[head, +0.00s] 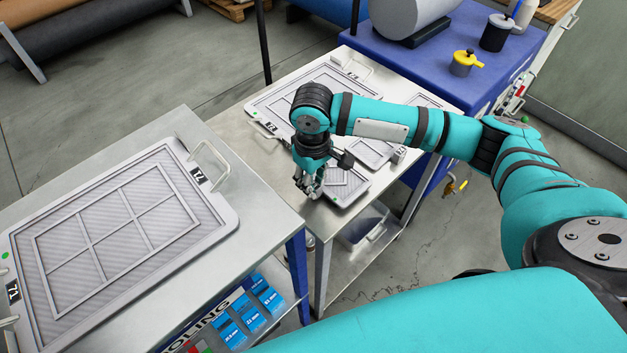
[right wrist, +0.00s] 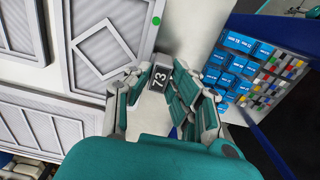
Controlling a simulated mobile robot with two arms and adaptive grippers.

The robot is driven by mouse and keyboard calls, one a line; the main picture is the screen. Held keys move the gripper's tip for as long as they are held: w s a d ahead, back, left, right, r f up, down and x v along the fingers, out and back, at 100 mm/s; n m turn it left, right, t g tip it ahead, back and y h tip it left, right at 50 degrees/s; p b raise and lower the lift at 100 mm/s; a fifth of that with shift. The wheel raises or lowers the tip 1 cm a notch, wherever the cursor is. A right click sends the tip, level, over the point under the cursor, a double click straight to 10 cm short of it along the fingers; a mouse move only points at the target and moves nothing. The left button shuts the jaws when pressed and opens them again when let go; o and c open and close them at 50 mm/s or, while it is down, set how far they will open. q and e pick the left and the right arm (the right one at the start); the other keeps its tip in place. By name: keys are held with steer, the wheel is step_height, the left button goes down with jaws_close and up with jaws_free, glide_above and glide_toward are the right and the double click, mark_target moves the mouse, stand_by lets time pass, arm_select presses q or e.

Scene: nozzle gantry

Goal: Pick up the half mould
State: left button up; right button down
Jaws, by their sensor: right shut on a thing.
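The half mould (head: 354,184) is a small light-grey ribbed plate with a raised square frame, near the front edge of the steel table. In the right wrist view the half mould (right wrist: 135,22) shows a green dot and a black label reading 73 at its end. My right gripper (head: 311,190) is over that labelled end, fingers pointing down. In the right wrist view my right gripper (right wrist: 160,78) is shut on the half mould, its fingers on both sides of the label. The gripper and wrist hide part of the mould in the head view. My left gripper is out of view.
A large framed mould (head: 120,225) labelled 71 lies on the left table (head: 262,215). Another large mould (head: 285,103) and smaller plates share the steel table (head: 233,127). A blue cabinet (head: 455,85) stands behind. A grey bin (head: 362,232) sits on the lower shelf.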

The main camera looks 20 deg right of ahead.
steer(key=shift+f, duration=0.75)
steer(key=c, duration=1.2)
jaws_free()
